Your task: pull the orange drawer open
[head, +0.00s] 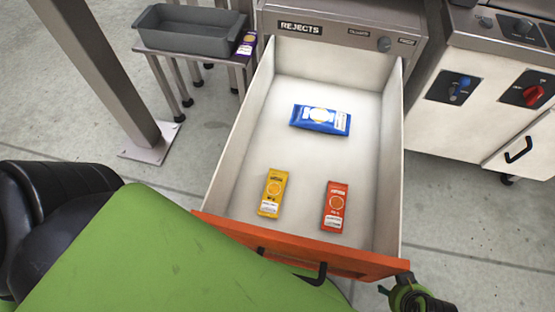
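The orange drawer (375,262) stands pulled far out below a panel labelled REJECTS. Its orange front faces me, with a black handle (316,276) partly covered by my green arm link. Inside lie a blue packet (320,119) toward the back, a yellow packet (272,193) at front left and an orange-red packet (335,207) at front right. My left gripper does not show. A small green and black part of mine, seemingly of the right arm, shows at the bottom edge beside the drawer front's right end; its fingers cannot be made out.
A grey tray (192,40) sits on a small metal stand at the back left, with a purple packet (246,44) beside it. A metal post (100,70) stands at left. A white cabinet (480,90) with knobs is at right. Bare floor lies right of the drawer.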

